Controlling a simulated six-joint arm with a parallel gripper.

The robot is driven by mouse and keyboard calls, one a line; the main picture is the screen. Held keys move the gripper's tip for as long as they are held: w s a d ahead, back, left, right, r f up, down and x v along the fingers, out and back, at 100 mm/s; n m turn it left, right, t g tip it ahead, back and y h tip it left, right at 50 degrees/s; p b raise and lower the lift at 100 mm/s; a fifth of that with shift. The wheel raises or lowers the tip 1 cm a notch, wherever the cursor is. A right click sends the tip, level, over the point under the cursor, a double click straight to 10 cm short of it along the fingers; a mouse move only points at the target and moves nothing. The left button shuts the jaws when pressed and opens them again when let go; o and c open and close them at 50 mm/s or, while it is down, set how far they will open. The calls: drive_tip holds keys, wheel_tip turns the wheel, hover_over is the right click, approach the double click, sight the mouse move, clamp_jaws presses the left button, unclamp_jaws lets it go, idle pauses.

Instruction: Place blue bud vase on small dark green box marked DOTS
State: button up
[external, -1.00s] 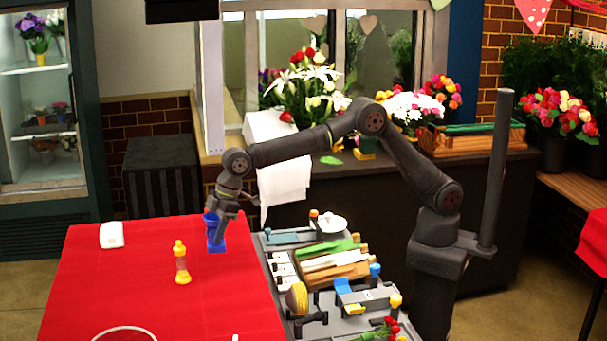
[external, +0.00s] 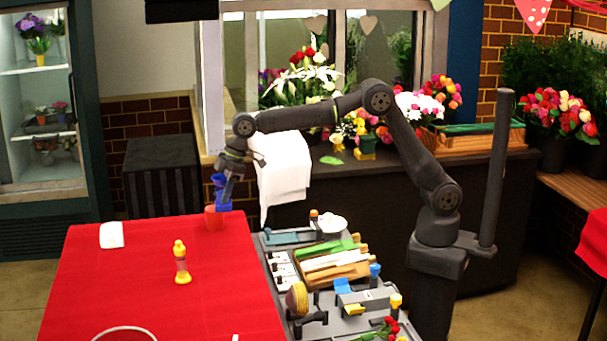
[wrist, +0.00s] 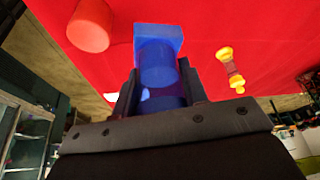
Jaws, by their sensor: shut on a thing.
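The blue bud vase (external: 221,194) is in my gripper (external: 226,182), held up at the far edge of the red table. In the wrist view the vase (wrist: 159,62) sits between the two fingers of my gripper (wrist: 160,88), which are shut on it, its square blue end pointing away from me. In the external view the vase is just above or in front of a red cup (external: 212,220); the exact gap is hard to tell. I cannot pick out a small dark green box marked DOTS in either view.
The red cup also shows in the wrist view (wrist: 90,27), left of the vase. A yellow-and-orange bottle (external: 181,262) stands on the red table (external: 120,290). A white item (external: 111,235) lies at the far left. A crowded tool tray (external: 283,268) is on the right.

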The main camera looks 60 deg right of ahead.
drive_tip(key=w+d+r+m+t+h, duration=0.1)
drive_tip(key=w+d+m, duration=0.35)
drive_tip(key=d, duration=0.75)
drive_tip(key=w+d+m, duration=0.1)
drive_tip(key=w+d, duration=0.7)
drive_tip(key=d, duration=0.4)
drive_tip(key=w+d+r+m+t+h, duration=0.15)
drive_tip(key=w+d, duration=0.45)
drive_tip(key=d, duration=0.6)
drive_tip(key=d+m+h, duration=0.2)
drive_tip(key=d+m, duration=0.4)
drive_tip(key=d, duration=2.1)
drive_tip(key=m+g+h, duration=0.2)
drive_tip(key=m+h, duration=0.1)
drive_tip(key=m, duration=0.5)
hover_over(367, 136)
wheel_tip(367, 136, down, 3)
drive_tip(key=shift+t+y, duration=0.25)
drive_tip(key=shift+s+a+f, duration=0.1)
drive_tip(key=shift+a+f, duration=0.05)
drive_tip(key=shift+f, duration=0.95)
drive_tip(key=shift+s+a+f, duration=0.1)
drive_tip(key=shift+f, duration=0.95)
drive_tip(key=shift+f, duration=0.15)
